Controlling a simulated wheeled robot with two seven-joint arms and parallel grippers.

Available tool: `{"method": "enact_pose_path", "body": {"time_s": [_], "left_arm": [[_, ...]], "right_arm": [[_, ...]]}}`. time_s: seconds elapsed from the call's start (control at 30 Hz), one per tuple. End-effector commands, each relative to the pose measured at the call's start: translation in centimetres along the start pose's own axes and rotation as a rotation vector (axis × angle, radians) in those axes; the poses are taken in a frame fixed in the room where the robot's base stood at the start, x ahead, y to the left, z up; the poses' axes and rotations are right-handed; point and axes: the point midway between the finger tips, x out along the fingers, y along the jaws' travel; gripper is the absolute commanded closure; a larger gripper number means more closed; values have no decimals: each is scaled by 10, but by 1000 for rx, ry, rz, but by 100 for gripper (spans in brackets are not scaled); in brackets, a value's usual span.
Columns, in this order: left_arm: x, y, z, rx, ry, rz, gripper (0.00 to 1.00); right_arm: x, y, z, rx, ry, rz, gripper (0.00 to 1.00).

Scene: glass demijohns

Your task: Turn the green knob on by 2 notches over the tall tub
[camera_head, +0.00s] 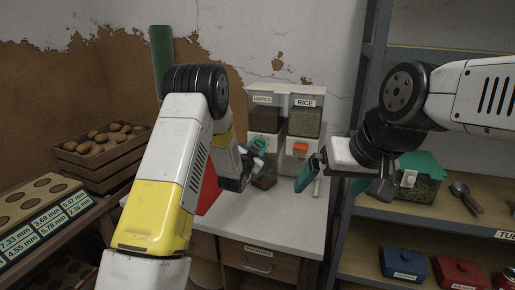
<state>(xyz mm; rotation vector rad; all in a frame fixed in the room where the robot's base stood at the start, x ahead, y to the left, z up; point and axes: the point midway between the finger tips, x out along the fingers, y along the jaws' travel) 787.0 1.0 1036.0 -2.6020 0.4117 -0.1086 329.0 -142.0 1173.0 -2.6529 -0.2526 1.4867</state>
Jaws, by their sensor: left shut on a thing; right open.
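My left gripper (254,154) reaches the front of the lentils dispenser (264,118). Its teal fingers are shut on the knob there, which I take to be the green knob; the fingers hide most of it and its notch position cannot be read. A small dark see-through tub (265,181) stands on the counter below this dispenser, partly hidden by my gripper. The rice dispenser (305,120) stands to the right with an orange knob (300,148). My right gripper (332,185) is open and empty in front of the counter's right side.
The white counter (270,226) has free room at its front. A red object (208,190) stands partly behind my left arm. A potato crate (103,155) is at left. Shelves at right hold a blue box (403,264), a red box (459,272) and a green-lidded container (420,180).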

Motion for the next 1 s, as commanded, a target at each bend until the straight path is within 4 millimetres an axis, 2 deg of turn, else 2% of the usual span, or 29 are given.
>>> {"method": "enact_pose_path", "body": {"time_s": [0.47, 0.5, 0.6, 0.87, 1.0], "left_arm": [[-1, 1, 2, 13, -4, 2, 100], [-1, 1, 2, 13, -4, 2, 58], [-1, 1, 2, 13, -3, 2, 42], [0, 0, 1, 12, -1, 1, 42], [-8, 0, 1, 12, -3, 1, 42]], "right_arm": [[0, 0, 0, 0, 0, 0, 0], [0, 0, 0, 0, 0, 0, 0], [0, 0, 0, 0, 0, 0, 0], [0, 0, 0, 0, 0, 0, 0], [0, 0, 0, 0, 0, 0, 0]]}}
